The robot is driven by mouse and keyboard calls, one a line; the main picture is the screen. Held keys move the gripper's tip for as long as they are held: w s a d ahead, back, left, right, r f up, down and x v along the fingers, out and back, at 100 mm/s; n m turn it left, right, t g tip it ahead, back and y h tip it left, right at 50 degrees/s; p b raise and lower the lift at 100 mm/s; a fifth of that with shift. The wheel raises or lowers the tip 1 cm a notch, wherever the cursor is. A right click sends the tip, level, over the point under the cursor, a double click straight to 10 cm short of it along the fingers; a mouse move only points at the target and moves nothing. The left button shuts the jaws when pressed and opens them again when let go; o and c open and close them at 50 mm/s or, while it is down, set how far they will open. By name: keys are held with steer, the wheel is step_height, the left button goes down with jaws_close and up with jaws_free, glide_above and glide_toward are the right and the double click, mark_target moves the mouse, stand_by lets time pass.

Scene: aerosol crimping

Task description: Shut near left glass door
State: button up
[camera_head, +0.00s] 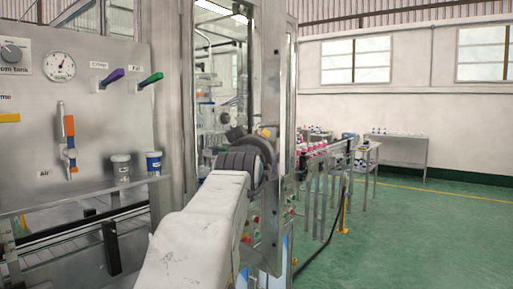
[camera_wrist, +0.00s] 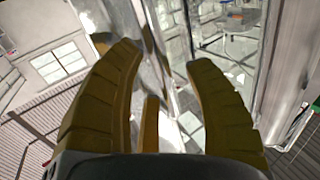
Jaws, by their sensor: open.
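The near left glass door (camera_head: 290,90) appears as a tall, narrow metal-framed panel on the machine's front, seen steeply from the side. It seems to stand out from the opening (camera_head: 222,60) to its left, but its exact angle is hard to tell. My gripper is at the end of my arm in front of this frame, its fingers mostly hidden in the head view. In the wrist view my gripper (camera_wrist: 164,54) has its yellowish fingers spread apart. A bright metal-framed edge (camera_wrist: 148,35) runs between them; I cannot tell whether they touch it.
A control panel (camera_head: 90,75) with a gauge, coloured levers and two small cups (camera_head: 153,162) stands at left. A conveyor (camera_head: 325,150) with red-topped items extends behind the machine. A table (camera_head: 400,148) stands at the back. Green floor (camera_head: 430,240) is clear at right.

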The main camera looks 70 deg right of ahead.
steer(key=shift+d, duration=0.1)
steer(key=shift+c, duration=0.3)
jaws_close()
stand_by(0.4)
